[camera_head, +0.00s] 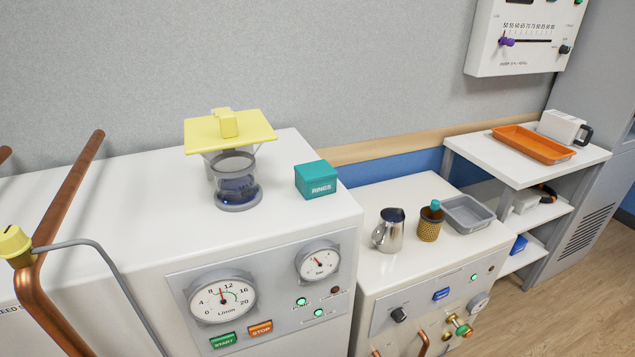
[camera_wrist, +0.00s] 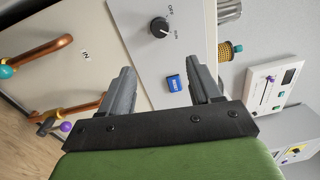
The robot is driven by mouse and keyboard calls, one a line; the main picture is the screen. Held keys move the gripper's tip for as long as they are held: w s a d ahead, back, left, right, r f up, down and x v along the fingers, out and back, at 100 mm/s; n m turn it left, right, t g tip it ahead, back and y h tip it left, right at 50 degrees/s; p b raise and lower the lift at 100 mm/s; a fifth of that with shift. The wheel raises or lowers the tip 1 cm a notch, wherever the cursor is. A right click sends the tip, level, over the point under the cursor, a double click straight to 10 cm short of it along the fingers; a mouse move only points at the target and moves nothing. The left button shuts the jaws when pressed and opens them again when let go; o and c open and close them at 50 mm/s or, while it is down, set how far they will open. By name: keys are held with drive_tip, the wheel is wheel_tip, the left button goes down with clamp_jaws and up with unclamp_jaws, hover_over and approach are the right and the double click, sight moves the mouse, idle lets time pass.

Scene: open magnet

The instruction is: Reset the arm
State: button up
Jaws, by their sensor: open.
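My gripper (camera_wrist: 160,92) shows in the wrist view, with its two dark fingers spread wide apart and nothing between them. It faces the front panel of a white cabinet, where a black knob (camera_wrist: 160,27) and a blue button (camera_wrist: 174,83) show beyond the fingers. The picture there is turned on its side. The fingers appear clear of the panel, though the exact gap cannot be told. My gripper and arm do not show in the head view.
A yellow-lidded glass vessel (camera_head: 238,185) and teal RINGS box (camera_head: 316,180) stand on the left cabinet. A metal pitcher (camera_head: 388,231), a mesh cup (camera_head: 430,223) and a grey tray (camera_head: 467,213) stand on the middle one. Copper pipes (camera_head: 62,205) rise at left. An orange tray (camera_head: 533,143) sits right.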

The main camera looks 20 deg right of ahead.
drive_tip(key=w+a+r+n+g+y, duration=0.2)
drive_tip(key=w+a+r+n+g, duration=0.3)
drive_tip(key=a+r+n+g, duration=0.5)
drive_tip(key=w+a+r+n+g+y, duration=0.2)
drive_tip(key=w+a+r+n+g, duration=0.35)
drive_tip(key=r, duration=0.75)
drive_tip(key=s+a+r+n+t+h, duration=0.3)
drive_tip(key=s+a+r+h, duration=0.2)
drive_tip(key=s+a+r, duration=0.8)
wheel_tip(320, 180, up, 17)
drive_tip(key=s+d+p, duration=0.1)
drive_tip(key=p, duration=1.4)
drive_tip(key=shift+s+d+f, duration=0.15)
drive_tip(key=shift+f, duration=0.05)
drive_tip(key=shift+g, duration=0.25)
